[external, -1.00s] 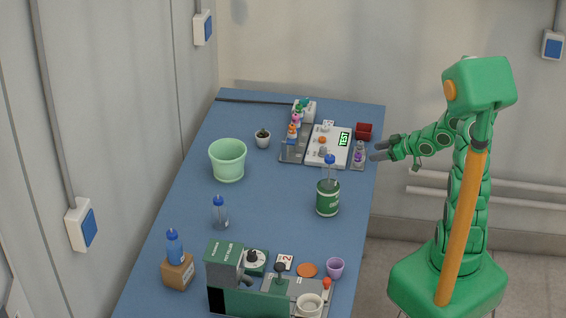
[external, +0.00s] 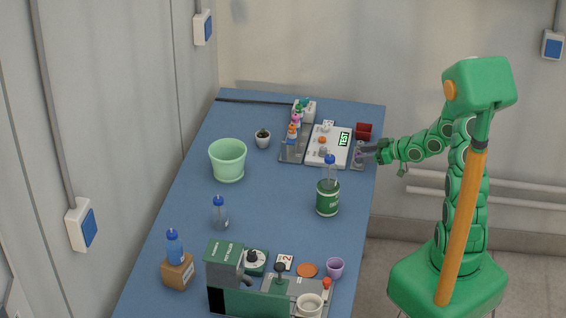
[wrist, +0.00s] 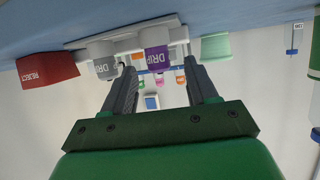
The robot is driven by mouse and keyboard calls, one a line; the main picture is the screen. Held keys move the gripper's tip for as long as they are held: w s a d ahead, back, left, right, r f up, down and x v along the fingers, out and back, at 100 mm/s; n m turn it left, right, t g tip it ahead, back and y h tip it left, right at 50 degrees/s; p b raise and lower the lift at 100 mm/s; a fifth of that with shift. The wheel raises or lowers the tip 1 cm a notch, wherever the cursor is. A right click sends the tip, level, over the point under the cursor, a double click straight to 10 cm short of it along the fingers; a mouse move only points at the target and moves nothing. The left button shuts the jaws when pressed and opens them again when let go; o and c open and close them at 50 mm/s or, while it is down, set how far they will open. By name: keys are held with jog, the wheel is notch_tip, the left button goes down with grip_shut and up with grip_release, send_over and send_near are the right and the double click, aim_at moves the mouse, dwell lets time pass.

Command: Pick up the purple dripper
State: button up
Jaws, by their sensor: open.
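The purple dripper (wrist: 158,58) shows in the wrist view, which looks upside down. It has a purple band with DRIP lettering and a pale grey part, and appears between the two fingers, towards their tips. My gripper (wrist: 162,70) is open, a finger on each side of it; I cannot tell whether either finger touches it. A grey dripper (wrist: 103,60) stands close to it, by the left finger.
A red REJECT box (wrist: 47,69) is near the drippers; it also shows in the external view (external: 363,130). A white TEST board (external: 318,155) lies left of my gripper. A green-labelled bottle (external: 327,198) stands nearer the camera. The table's middle is clear.

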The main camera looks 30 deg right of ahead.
aim_at(356, 154)
jog(key=shift+x, duration=1.55)
jog(key=shift+d+f, duration=0.1)
jog(key=shift+c, duration=0.2)
jog(key=c, duration=1)
